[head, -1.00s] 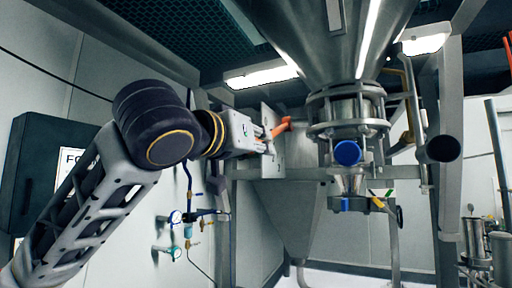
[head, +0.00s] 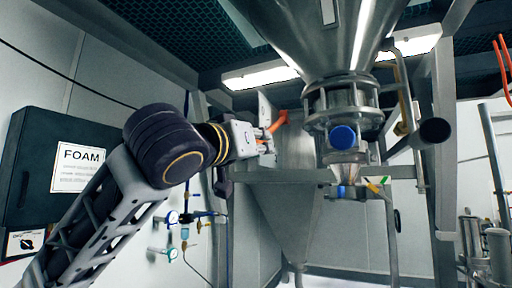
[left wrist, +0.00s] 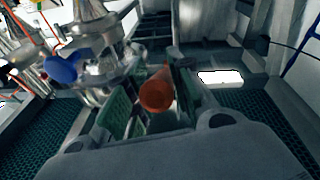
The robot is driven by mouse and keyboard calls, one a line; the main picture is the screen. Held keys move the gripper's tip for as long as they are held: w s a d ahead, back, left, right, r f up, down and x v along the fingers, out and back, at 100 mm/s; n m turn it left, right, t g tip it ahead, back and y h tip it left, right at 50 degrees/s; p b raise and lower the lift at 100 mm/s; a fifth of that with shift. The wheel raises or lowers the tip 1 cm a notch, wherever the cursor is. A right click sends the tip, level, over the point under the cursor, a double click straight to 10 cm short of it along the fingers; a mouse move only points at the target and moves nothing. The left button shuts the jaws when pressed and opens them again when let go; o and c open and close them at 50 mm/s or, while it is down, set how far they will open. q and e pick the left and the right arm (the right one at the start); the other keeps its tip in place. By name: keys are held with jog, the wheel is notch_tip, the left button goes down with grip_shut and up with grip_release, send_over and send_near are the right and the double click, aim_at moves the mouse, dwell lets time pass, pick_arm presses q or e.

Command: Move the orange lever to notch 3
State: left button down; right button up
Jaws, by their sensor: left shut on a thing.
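The orange lever (head: 277,121) sticks out beside a pale upright plate (head: 265,108), left of the sifter's steel body. My left gripper (head: 267,141) is at the lever and shut on it. In the left wrist view the lever's rounded orange end (left wrist: 157,92) lies between the two green-padded fingers (left wrist: 150,108). The notches and any numbers on the plate cannot be read, so I cannot tell which notch the lever is at. My right gripper is not in view.
The steel hopper (head: 310,38) with a blue round cap (head: 342,136) stands right of the lever. A steel frame post (head: 445,150) is farther right. A dark wall box with a FOAM sign (head: 80,167) and gauges (head: 172,218) are at the left.

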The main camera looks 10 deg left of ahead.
pick_arm(q)
jog(key=shift+w+d+f+t+b, duration=0.15)
jog(key=shift+w+f+t+b, duration=0.25)
jog(key=shift+f+b, duration=0.5)
jog(key=shift+r, duration=0.2)
jog(key=c, duration=1.3)
grip_release()
jog(key=shift+o, duration=0.2)
jog(key=v, duration=1.2)
jog(key=shift+w, duration=0.1)
jog(key=shift+c, duration=0.4)
